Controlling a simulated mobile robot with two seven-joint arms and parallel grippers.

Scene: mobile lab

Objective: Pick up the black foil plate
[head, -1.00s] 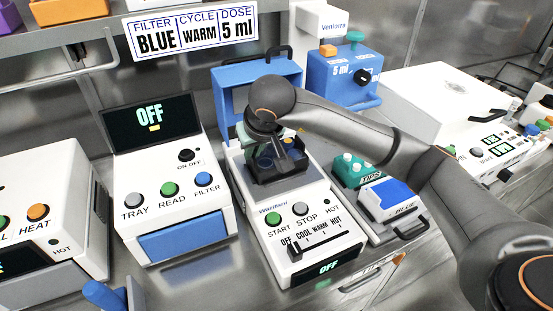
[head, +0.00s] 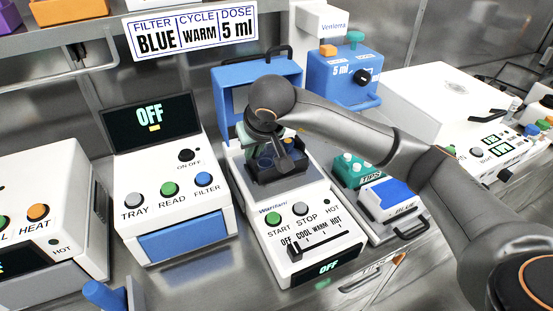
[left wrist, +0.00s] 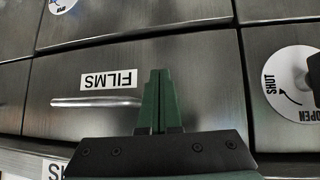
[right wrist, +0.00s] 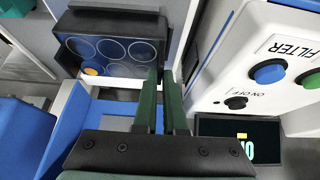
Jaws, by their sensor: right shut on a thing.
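The black foil plate (head: 291,170) is a dark block with round wells, at the blue-lidded Waridani device (head: 262,205) in the head view. In the right wrist view the plate (right wrist: 108,47) shows its wells and an orange spot in one of them. My right gripper (head: 279,152) is over the plate, partly hidden by its own wrist. Its fingers (right wrist: 163,75) are close together at the plate's edge wall and shut on it. I cannot tell whether the plate is clear of its seat.
A white reader (head: 170,185) with an OFF screen stands left of the device. A green TIPS box (head: 358,168) and a blue-topped box (head: 388,195) stand close on its right. A blue 5 ml dispenser (head: 340,78) is behind. The raised blue lid (head: 238,80) stands behind the plate.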

